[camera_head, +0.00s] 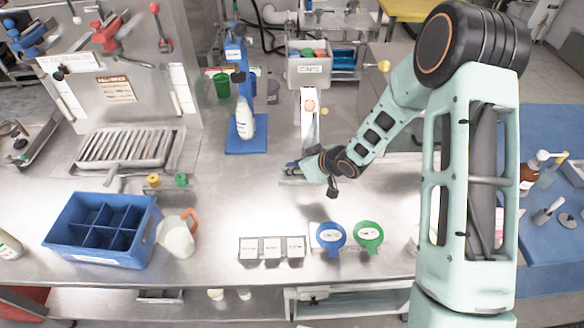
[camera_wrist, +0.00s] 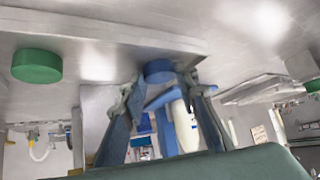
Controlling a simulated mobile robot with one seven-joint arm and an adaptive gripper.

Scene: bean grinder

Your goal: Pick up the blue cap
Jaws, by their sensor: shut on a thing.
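The blue cap (camera_wrist: 158,71) is a small round disc between the fingertips of my gripper in the wrist view. My gripper (camera_wrist: 162,79) is shut on it, with one dark finger on each side. The cap is close to the steel surface; I cannot tell whether it touches it. In the head view my gripper (camera_head: 292,168) is low over the middle of the steel table, pointing left. The cap cannot be told apart from the fingers there.
A green cap (camera_wrist: 37,66) is apart at the left of the wrist view. A blue stand (camera_head: 247,148) with a white bottle (camera_head: 245,119) stands behind my gripper. A blue divided crate (camera_head: 77,245) and a jug (camera_head: 176,238) are front left. A caps bin (camera_head: 309,70) is at the back.

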